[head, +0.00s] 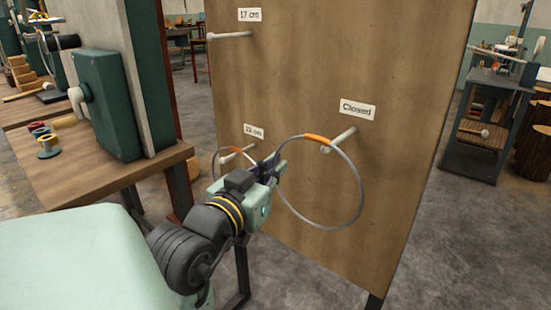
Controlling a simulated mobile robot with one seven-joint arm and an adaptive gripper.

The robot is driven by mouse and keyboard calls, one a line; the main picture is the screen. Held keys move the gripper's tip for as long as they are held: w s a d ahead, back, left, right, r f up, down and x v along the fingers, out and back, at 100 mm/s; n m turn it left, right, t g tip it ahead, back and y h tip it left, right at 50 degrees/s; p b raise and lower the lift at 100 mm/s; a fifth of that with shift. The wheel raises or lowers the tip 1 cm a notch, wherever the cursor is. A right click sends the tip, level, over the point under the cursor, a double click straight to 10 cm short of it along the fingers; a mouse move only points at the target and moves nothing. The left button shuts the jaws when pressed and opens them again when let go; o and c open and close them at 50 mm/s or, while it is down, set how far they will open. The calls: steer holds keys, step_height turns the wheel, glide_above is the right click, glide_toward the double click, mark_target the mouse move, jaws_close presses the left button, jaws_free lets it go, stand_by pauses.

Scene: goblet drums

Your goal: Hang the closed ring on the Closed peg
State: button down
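The closed ring (361,200) is a thin grey hoop with an orange section at its top. It is in front of the wooden board at the right. The Closed peg (346,136) is a pale rod below the "Closed" label (357,109). The peg's tip shows just under the orange section, inside the ring's outline; I cannot tell whether the ring rests on the peg. My gripper (277,163) is at the ring's left edge, its dark fingers overlapping it in the picture. Whether they are shut on the ring is not clear.
The board (300,75) also bears an empty 17 cm peg (232,35) and a lower-left peg (238,154) with another orange-and-grey ring (215,163) at it, partly hidden by my arm. A wooden bench (110,175) with a green box (107,105) stands left.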

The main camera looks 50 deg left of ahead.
steer(key=d+f+x, duration=0.1)
steer(key=x, duration=0.7)
steer(key=shift+w+d, duration=0.15)
steer(key=shift+w, duration=0.15)
steer(key=shift+f, duration=0.1)
stand_by(0.6)
steer(key=c, duration=1.7)
jaws_free()
steer(key=v, duration=1.2)
steer(key=shift+f, duration=0.1)
